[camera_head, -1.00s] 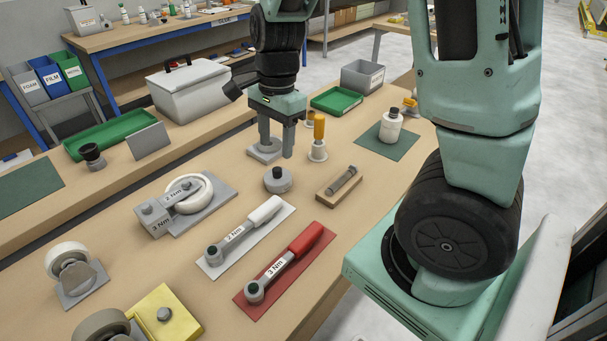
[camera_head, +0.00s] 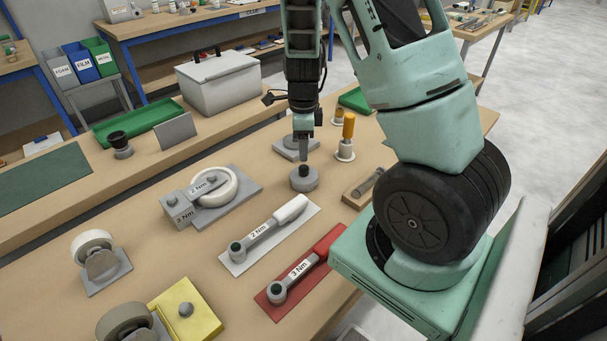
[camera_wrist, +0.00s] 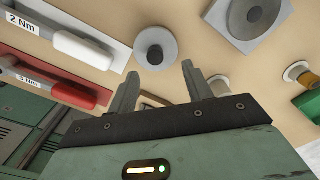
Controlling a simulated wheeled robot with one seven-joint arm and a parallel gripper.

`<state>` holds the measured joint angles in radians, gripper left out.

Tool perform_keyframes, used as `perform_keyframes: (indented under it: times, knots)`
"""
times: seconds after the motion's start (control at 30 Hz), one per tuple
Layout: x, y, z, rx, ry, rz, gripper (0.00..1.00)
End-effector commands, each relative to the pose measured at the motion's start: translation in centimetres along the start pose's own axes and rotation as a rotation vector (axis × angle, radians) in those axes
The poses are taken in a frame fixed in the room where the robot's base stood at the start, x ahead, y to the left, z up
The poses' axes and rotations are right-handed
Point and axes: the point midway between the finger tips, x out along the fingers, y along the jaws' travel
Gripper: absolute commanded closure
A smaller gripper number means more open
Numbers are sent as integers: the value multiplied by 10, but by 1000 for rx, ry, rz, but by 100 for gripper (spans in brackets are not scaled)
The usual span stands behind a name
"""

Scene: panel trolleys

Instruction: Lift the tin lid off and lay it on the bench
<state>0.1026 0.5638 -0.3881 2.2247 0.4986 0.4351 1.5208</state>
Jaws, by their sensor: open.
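A small round grey tin (camera_head: 303,181) stands on the wooden bench (camera_head: 190,262), with a knob on its lid (camera_head: 303,172). In the wrist view the tin (camera_wrist: 154,56) is seen from above, with the dark knob (camera_wrist: 155,54) at its middle. My gripper (camera_head: 303,156) is above the tin in the head view, its fingers seen edge-on. In the wrist view my gripper (camera_wrist: 157,78) has its fingers apart and empty, the tin showing just beyond the fingertips. I see no contact with the knob.
A grey plate with a round disc (camera_wrist: 228,32) lies close by. A yellow-handled tool on a white base (camera_head: 345,150) and a wooden block (camera_head: 356,197) stand to the right. Torque wrenches on white (camera_head: 232,266) and red (camera_head: 318,275) mats lie in front. Bare bench shows between them.

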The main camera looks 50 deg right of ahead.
Motion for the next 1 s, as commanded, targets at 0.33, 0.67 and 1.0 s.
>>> perform_keyframes:
  times: [0.33,0.67,1.0]
  knots:
    - [34,7,-2,1,1,5,50]
    - [61,8,0,-1,-1,1,50]
    - [60,8,0,-1,-1,0,98]
